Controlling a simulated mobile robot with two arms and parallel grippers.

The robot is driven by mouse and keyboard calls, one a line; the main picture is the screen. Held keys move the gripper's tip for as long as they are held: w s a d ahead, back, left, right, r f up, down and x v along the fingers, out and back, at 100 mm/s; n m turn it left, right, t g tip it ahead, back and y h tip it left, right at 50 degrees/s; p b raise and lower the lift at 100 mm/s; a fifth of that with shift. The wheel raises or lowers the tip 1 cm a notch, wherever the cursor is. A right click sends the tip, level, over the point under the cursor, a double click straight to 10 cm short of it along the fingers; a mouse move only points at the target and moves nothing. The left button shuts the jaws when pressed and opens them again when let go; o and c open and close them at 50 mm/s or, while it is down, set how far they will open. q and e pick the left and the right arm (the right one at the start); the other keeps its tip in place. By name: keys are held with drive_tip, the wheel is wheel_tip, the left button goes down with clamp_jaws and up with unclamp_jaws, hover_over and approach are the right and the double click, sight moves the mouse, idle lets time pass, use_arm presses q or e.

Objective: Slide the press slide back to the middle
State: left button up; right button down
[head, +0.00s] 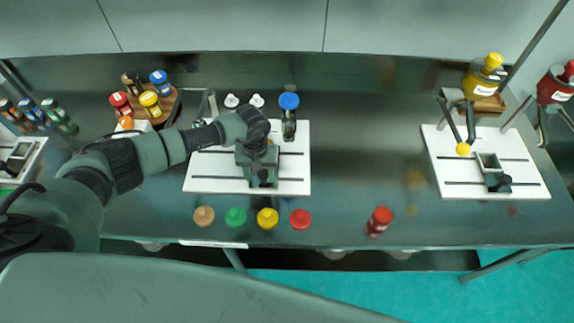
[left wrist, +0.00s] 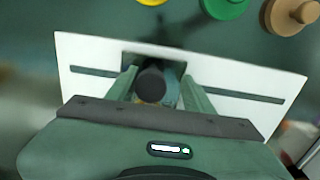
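The press slide is mostly hidden under my left gripper (head: 262,180) on the white base plate (head: 208,178) in the head view. In the left wrist view, a dark round knob (left wrist: 152,84) shows between the two fingers of my left gripper (left wrist: 160,88), with a dark body partly visible behind it. The fingers are spread, one on each side of the knob, with gaps beside it. Whether a finger touches the slide's body cannot be told. The plate (left wrist: 85,55) has a dark slot running across it. My right gripper is not in view.
A blue-capped container (head: 289,102) stands at the plate's back right. Several coloured knobbed lids, including a red one (head: 300,219), lie in front. A red bottle (head: 379,221) stands near the table's front edge.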

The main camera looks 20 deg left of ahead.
use_arm(q)
drive_tip(key=shift+s+a, duration=0.25)
drive_tip(key=shift+a, duration=0.55)
drive_tip(key=shift+s+a, duration=0.2)
drive_tip(key=shift+a, duration=0.6)
drive_tip(key=shift+s+a, duration=0.25)
drive_tip(key=shift+a, duration=0.55)
drive_tip(key=o, duration=1.1)
drive_tip(key=shift+d, duration=0.1)
wheel_tip(320, 180, up, 9)
drive_tip(key=p, duration=0.4)
